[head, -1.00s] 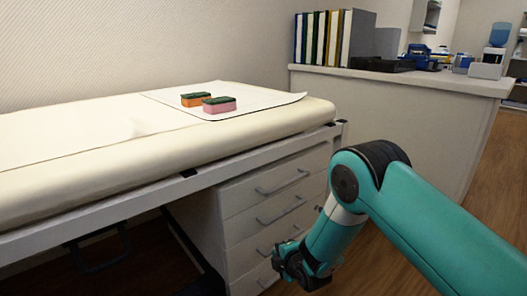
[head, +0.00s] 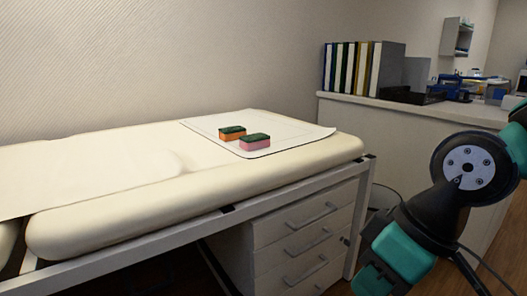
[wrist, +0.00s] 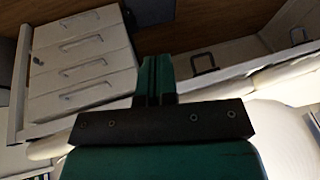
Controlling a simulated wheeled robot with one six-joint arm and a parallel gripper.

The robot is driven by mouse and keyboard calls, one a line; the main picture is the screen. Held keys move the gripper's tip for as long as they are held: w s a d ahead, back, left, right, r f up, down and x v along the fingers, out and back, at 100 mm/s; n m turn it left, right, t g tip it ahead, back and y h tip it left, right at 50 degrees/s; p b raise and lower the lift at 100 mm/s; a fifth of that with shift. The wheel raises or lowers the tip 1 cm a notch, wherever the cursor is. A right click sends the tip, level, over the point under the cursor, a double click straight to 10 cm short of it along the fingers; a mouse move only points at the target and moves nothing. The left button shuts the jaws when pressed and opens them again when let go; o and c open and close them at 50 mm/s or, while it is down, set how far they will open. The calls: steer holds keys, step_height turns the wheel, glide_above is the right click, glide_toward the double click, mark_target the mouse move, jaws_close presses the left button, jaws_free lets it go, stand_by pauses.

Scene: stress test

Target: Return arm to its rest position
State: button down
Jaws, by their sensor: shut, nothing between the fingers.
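My gripper (wrist: 155,65) shows in the wrist view with its teal fingers together and nothing between them. My arm (head: 440,205) is at the right of the head view, folded in front of the drawers' right side and the counter. Its lower end is partly cut off by the bottom edge. In the wrist view the gripper is apart from the drawer unit (wrist: 80,60) and the padded couch (wrist: 290,140).
The couch (head: 200,205) bears a white sheet (head: 295,130) with an orange sponge (head: 232,132) and a pink sponge (head: 255,143), both green-topped. Drawers (head: 305,235) stand beneath. A counter (head: 385,125) with binders (head: 350,67) is behind my arm.

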steer(key=s+d+r+m+g+p, duration=0.1)
steer(key=s+r, duration=0.1)
steer(key=s, duration=0.4)
step_height(320, 180, up, 38)
steer(key=p, duration=3.7)
steer(key=shift+w+f+h, duration=0.15)
steer(key=shift+w+h, duration=0.15)
steer(key=shift+w, duration=0.1)
